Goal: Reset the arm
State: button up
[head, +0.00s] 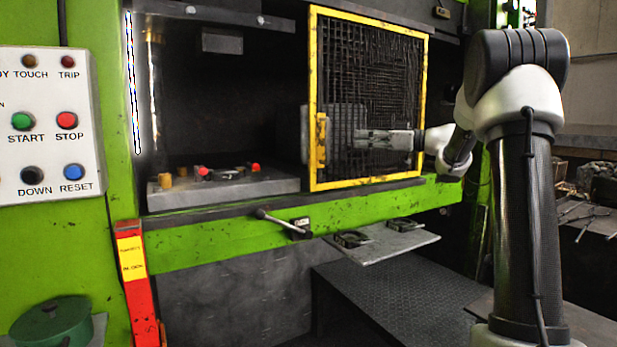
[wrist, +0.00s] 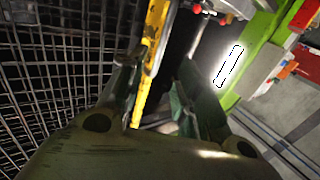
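My arm (head: 530,180) rises at the right in the head view and reaches left in front of the press. My gripper (head: 358,139) is in front of the mesh guard door (head: 380,80), pointing left towards its yellow handle (head: 321,140).
The press opening (head: 220,110) is uncovered left of the mesh door. A lever (head: 283,222) and a small shelf (head: 385,243) stick out below it. The button panel (head: 48,125) is at the far left. Tools lie on a bench (head: 590,215) at the right.

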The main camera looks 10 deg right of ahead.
jog(key=w+d+f+m+t+h, duration=0.2)
jog(key=d+f+m+h, duration=0.1)
jog(key=d+f+h, duration=0.4)
jog(key=w+d+f+m+t+h, duration=0.1)
jog(key=w+d+f+m+h, duration=0.15)
jog(key=d+h, duration=0.55)
jog(key=s+d+f+m+g+h, duration=0.35)
jog(key=s+d, duration=0.35)
jog(key=s, duration=0.3)
jog(key=s+a+f+m+g, duration=0.1)
jog(key=s+a+f+g, duration=0.2)
jog(key=s, duration=0.7)
jog(key=s+a+f+m+g, duration=0.2)
jog(key=s+a+f+g, duration=0.15)
jog(key=s, duration=0.55)
jog(key=s+a+n+y, duration=0.2)
jog(key=s+a+y, duration=0.2)
jog(key=s+a, duration=1.4)
jog(key=shift+a+r+y, duration=0.15)
jog(key=shift+y, duration=0.2)
